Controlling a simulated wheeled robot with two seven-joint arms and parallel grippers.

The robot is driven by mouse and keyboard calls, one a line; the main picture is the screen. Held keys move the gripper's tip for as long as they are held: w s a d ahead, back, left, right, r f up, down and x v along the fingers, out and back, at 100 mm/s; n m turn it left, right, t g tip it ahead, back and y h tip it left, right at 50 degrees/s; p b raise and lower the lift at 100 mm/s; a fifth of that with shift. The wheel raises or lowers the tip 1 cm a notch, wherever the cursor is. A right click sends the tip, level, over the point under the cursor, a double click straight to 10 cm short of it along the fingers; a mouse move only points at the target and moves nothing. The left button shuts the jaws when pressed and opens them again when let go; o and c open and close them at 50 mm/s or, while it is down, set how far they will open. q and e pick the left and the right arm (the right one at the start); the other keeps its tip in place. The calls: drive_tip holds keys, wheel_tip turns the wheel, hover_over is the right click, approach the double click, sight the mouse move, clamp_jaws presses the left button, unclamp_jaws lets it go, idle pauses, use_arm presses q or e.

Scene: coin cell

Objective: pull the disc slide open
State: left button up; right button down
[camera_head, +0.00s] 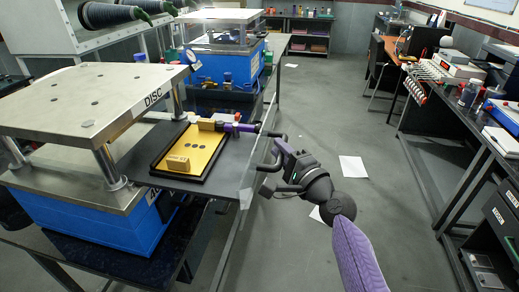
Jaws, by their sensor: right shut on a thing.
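The disc slide (222,182) is a dark flat plate that extends out to the right from under the DISC press (90,95). A clear upright panel (247,185) stands at the slide's right end. My right gripper (264,151) is at this end, its dark fingers shut on the slide's front part. The exact grip is too small to make out. My left gripper is not in view.
A purple, dark-ended rod (238,127) and a tan block (206,124) lie at the tray's far edge. A second blue press (222,65) stands behind. A cluttered bench (470,130) runs along the right. The grey floor between is clear, except for paper sheets (353,167).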

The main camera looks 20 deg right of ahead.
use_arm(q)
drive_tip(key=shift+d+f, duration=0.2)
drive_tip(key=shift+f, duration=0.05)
use_arm(e)
drive_tip(key=shift+s+d+f, duration=0.1)
drive_tip(key=shift+s+d, duration=0.65)
drive_tip(key=shift+d, duration=0.35)
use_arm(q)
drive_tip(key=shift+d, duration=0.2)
use_arm(e)
drive_tip(key=c, duration=0.6)
unclamp_jaws()
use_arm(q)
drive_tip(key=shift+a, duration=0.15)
